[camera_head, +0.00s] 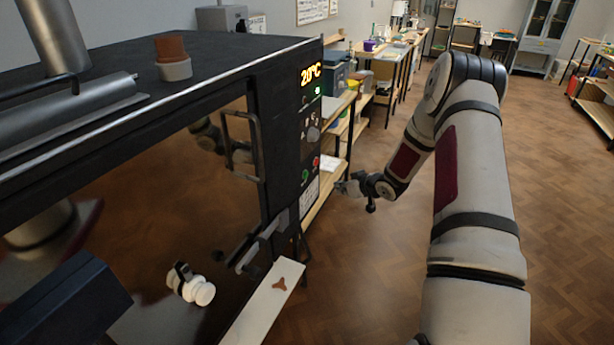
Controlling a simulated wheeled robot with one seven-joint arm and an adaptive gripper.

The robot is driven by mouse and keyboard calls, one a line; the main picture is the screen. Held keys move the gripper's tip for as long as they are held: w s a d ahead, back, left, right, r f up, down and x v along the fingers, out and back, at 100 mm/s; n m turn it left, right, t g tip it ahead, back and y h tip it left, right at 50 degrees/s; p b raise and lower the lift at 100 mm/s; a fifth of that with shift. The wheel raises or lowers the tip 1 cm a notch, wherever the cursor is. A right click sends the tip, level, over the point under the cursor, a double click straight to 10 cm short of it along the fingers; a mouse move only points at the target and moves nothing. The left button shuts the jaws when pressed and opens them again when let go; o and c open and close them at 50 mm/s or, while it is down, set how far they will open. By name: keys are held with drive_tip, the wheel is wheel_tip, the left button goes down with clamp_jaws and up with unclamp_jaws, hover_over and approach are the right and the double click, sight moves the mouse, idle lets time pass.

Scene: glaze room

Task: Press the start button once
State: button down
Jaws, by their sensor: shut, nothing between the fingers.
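A large black kiln (285,95) fills the left side, with a narrow control panel on its right front edge. The panel has a lit display (311,74) reading 20°C, a knob (313,134), a green button (305,175) and a red button (316,162). No start label is readable at this size. My gripper (341,187) is shut and empty. It is to the right of the panel in the picture, near the height of the green button, with its tip toward the kiln. A visible gap lies between gripper and buttons in the picture; the depth is hard to tell.
A vertical door handle (242,147) and a lower latch bar (258,240) stick out from the kiln front. A pale board (262,305) with a brown three-armed piece (280,284) lies below. Shelving (345,125) stands behind the gripper. Open wooden floor (370,270) lies right of the kiln.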

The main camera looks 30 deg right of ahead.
drive_tip(key=w+a+b, duration=0.2)
drive_tip(key=w+a, duration=0.3)
drive_tip(key=w, duration=0.1)
drive_tip(key=shift+w+b, duration=0.35)
drive_tip(key=shift+w+a, duration=0.1)
drive_tip(key=shift+a, duration=0.1)
idle(1.2)
drive_tip(key=shift+w+a, duration=0.2)
drive_tip(key=shift+w, duration=0.05)
drive_tip(key=shift+w+a+b, duration=0.3)
drive_tip(key=shift+w, duration=0.05)
idle(0.8)
drive_tip(key=shift+s+d, duration=0.1)
idle(0.3)
drive_tip(key=shift+s+d+p, duration=0.35)
drive_tip(key=shift+s+d, duration=0.1)
drive_tip(key=shift+s, duration=0.15)
drive_tip(key=s+d+p, duration=0.1)
drive_tip(key=s, duration=0.1)
drive_tip(key=s+d, duration=0.2)
drive_tip(key=shift+p, duration=0.35)
